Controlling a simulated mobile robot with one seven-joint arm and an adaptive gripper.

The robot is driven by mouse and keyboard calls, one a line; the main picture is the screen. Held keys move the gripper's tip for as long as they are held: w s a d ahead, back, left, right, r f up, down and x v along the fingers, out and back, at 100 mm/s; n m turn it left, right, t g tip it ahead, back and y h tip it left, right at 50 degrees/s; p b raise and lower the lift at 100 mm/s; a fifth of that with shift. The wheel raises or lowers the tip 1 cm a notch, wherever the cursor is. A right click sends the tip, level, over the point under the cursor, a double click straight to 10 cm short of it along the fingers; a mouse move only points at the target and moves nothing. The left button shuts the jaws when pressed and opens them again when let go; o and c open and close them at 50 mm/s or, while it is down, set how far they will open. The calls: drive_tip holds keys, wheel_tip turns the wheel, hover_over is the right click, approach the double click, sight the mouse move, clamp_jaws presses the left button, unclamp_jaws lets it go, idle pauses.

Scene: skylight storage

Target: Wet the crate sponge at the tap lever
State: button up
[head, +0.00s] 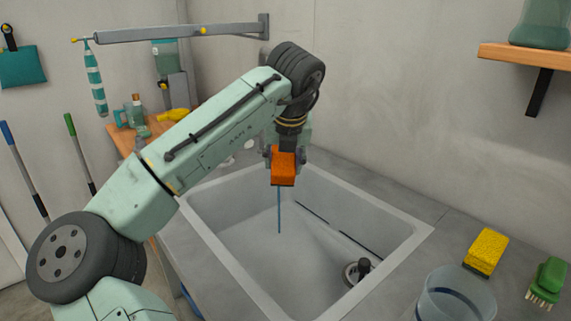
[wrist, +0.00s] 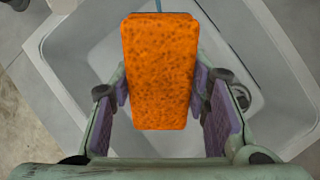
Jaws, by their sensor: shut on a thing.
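My gripper (head: 286,152) is shut on an orange sponge (head: 284,170) and holds it above the sink basin (head: 240,215). In the wrist view the sponge (wrist: 160,65) sits between the purple-padded fingers of my gripper (wrist: 162,92). A thin blue stream of water (head: 279,212) shows directly below the sponge in the head view, and a bit of it (wrist: 158,5) shows beyond the sponge's far end in the wrist view. The tap and its lever cannot be made out; my arm and gripper cover that area. I cannot tell how wet the sponge is.
A yellow sponge (head: 487,250), a green brush (head: 547,282) and a clear tub (head: 455,296) are on the counter right of the sink. A dark drain fitting (head: 359,270) stands in the basin. Bottles (head: 137,112) stand on a wooden surface behind my arm. A shelf (head: 530,57) juts out upper right.

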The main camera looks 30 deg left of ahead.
drive_tip(key=shift+w+a+f, duration=0.25)
drive_tip(key=shift+w+a, duration=0.65)
drive_tip(key=shift+w, duration=0.1)
drive_tip(key=shift+w+a+r+p, duration=0.1)
drive_tip(key=shift+w+a+p, duration=0.35)
drive_tip(key=shift+w+p, duration=0.3)
drive_tip(key=shift+w+a+f+p, duration=0.3)
drive_tip(key=shift+w+a+p, duration=0.2)
drive_tip(key=shift+p, duration=0.15)
drive_tip(key=shift+w+a+f+p, duration=0.3)
drive_tip(key=shift+w+a+p, duration=0.2)
drive_tip(key=shift+p, duration=0.15)
drive_tip(key=shift+s+d+b, duration=0.4)
drive_tip(key=shift+s+d, duration=0.9)
drive_tip(key=shift+s, duration=0.25)
drive_tip(key=shift+s+d+b, duration=0.35)
drive_tip(key=shift+s+d, duration=0.95)
drive_tip(key=shift+s, duration=0.25)
drive_tip(key=shift+r, duration=0.1)
